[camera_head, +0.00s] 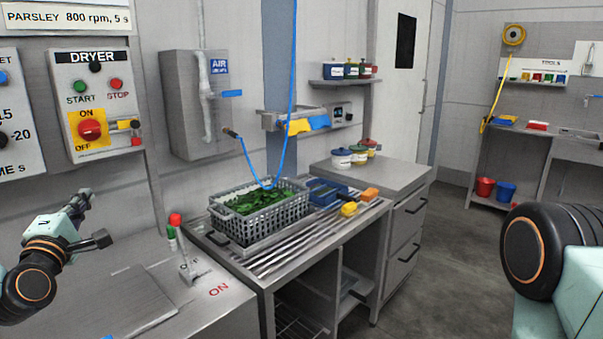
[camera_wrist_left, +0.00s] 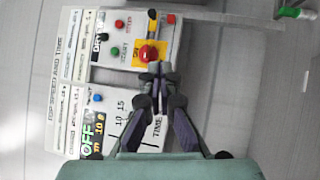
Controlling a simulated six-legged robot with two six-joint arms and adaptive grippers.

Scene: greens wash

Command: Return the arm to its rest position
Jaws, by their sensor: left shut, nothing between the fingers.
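My left gripper (camera_head: 83,199) is at the left of the head view, raised in front of the dryer panel and above the steel bench. Its wrist is dark and teal. In the left wrist view the gripper's dark fingers (camera_wrist_left: 158,88) are together, with nothing between them. They overlap the control panel (camera_wrist_left: 110,110) in that picture, just below the red knob on its yellow plate (camera_wrist_left: 149,54); the gap to the panel is hard to judge. At the right edge of the head view is my right arm, a large dark joint and teal link; its gripper is out of the picture.
A grey crate of green leaves (camera_head: 222,229) stands on the slatted bench (camera_head: 270,262). A red-topped switch (camera_head: 175,220) rises from the near bench (camera_head: 215,310). A blue hose (camera_head: 291,100) hangs over the crate. Open floor (camera_head: 445,240) lies right of the drawers.

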